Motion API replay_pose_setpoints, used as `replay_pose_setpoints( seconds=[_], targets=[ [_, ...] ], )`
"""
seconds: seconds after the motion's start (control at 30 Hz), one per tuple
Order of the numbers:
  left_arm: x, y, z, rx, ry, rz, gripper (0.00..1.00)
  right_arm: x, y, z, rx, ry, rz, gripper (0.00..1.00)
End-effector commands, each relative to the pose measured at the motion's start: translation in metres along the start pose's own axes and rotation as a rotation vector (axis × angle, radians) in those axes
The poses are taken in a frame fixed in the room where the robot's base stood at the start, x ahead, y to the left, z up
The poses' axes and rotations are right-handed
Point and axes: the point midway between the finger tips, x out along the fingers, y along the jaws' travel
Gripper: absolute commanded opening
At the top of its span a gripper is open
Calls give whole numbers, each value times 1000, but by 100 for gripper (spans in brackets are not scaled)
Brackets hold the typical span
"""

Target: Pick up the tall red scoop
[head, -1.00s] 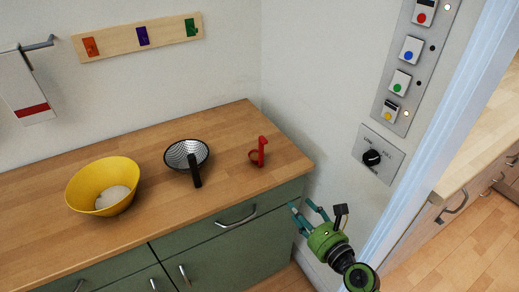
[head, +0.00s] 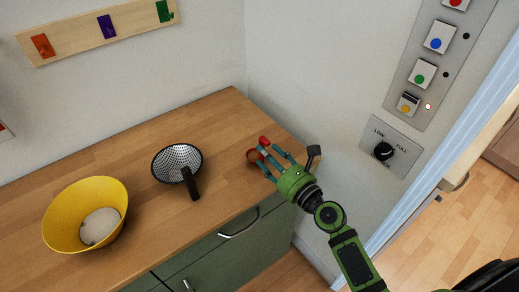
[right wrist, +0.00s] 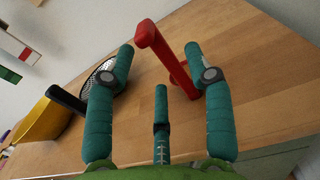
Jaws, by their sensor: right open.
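The tall red scoop (head: 264,140) stands on the wooden counter near its right corner, its upright handle rising from a low bowl. My right gripper (head: 267,156) is over the counter at the scoop, open, and its fingers partly hide it in the head view. In the right wrist view, the red scoop (right wrist: 166,55) shows between and beyond the open fingers of the right gripper (right wrist: 160,50). The fingers look apart from the handle, though the exact gap is hard to tell. My left gripper is not in view.
A black-handled strainer (head: 178,160) lies left of the scoop, and a yellow bowl (head: 68,217) with pale contents stands further left. The wall with the knob panel (head: 378,148) is close on the right. The wooden counter (head: 130,160) is clear between strainer and scoop.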

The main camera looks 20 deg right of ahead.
Motion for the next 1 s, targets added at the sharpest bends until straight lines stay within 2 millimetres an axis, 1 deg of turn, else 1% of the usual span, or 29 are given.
replay_pose_setpoints(
  seconds=[0.03, 0.1, 0.2, 0.3, 0.47, 0.5, 0.57, 0.6, 0.63, 1.0],
  targets=[
    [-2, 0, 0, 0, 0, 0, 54, 10, -1, 2, -1, -3, 0, 53],
    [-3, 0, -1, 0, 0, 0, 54, 20, -1, 1, 0, -3, 1, 53],
    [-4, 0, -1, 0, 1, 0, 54, 31, -1, 0, 1, -1, 0, 53],
    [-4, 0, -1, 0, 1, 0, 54, 35, -1, 0, 0, -1, 0, 53],
    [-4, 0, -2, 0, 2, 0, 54, 35, -1, -1, 0, -1, 0, 53],
    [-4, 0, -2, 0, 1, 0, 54, 35, -1, -1, 0, -1, 0, 49],
    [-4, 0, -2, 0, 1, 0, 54, 35, -1, -1, 0, -1, 0, 25],
    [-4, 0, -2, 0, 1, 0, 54, 35, -1, -1, 0, 0, 0, 9],
    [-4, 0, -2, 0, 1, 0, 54, 35, -1, -1, 0, 0, 0, 0],
    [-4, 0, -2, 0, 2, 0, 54, 35, -1, -1, 0, 0, 1, 0]
  ],
)
